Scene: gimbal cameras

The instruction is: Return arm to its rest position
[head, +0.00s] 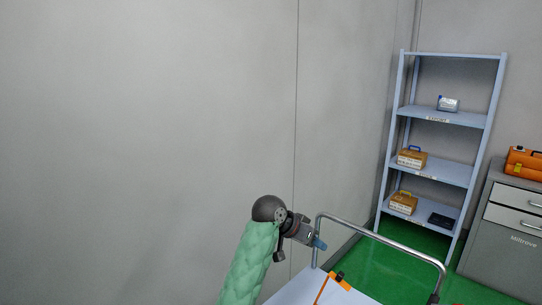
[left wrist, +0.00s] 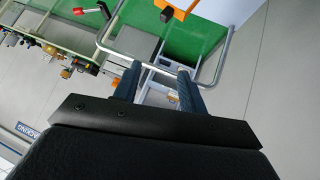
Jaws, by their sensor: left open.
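My left arm comes up from the bottom of the head view in a green padded sleeve. My left gripper (head: 318,243) is at its end, beside the metal rail of a cart. In the left wrist view the two dark blue fingers of the left gripper (left wrist: 158,85) stand apart with nothing between them. The cart's rail (head: 380,235) shows close beyond the fingers, and it also shows in the left wrist view (left wrist: 218,62). I cannot tell whether the fingers touch it. My right gripper is not in view.
An orange-handled item (head: 340,281) lies on the white cart top (head: 290,291). A blue-grey shelf (head: 440,119) with small boxes stands at the back right. A grey drawer cabinet (head: 505,245) carries an orange case (head: 523,163). A bare wall fills the left.

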